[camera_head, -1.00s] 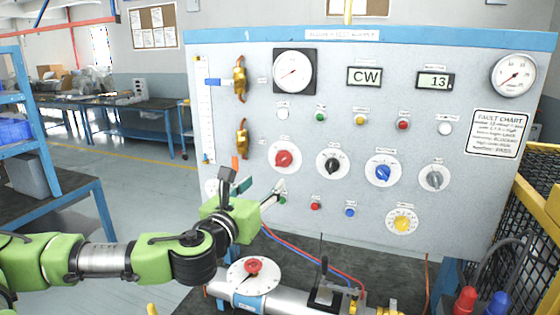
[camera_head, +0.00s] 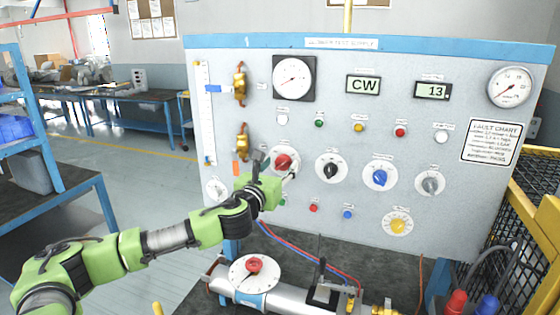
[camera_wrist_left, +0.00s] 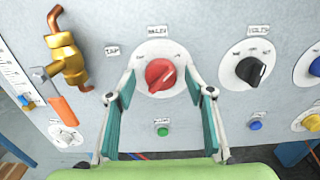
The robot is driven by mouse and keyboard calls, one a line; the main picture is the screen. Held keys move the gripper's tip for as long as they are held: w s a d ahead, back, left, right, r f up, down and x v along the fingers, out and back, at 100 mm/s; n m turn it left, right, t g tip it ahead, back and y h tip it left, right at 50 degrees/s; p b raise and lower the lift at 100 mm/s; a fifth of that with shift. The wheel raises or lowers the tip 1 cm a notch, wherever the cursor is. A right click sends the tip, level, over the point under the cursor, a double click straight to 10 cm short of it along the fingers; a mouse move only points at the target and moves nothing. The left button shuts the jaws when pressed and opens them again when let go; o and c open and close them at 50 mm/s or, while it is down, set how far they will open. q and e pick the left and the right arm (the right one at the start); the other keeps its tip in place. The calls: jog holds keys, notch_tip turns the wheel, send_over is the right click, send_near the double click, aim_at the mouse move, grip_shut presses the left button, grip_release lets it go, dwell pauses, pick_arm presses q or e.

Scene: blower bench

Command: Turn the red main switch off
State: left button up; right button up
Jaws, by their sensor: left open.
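The red main switch (camera_head: 284,162) is a red rotary knob on a white round dial on the grey panel. My left gripper (camera_head: 279,172) is in front of the panel at this dial. In the left wrist view, the open left gripper (camera_wrist_left: 160,88) has one finger on each side of the red knob, with clear gaps and no visible contact. In the head view the gripper covers the lower left part of the dial. My right gripper is not in view.
A black knob (camera_head: 331,168) sits right of the red one, then a blue knob (camera_head: 380,178). A brass valve (camera_wrist_left: 68,60) with an orange handle (camera_wrist_left: 72,106) is close left of the gripper. A green button (camera_wrist_left: 162,132) lies below the red knob.

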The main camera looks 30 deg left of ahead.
pick_arm(q)
jog(key=shift+w+a, duration=0.1)
jog(key=shift+w, duration=0.35)
jog(key=c, duration=1.1)
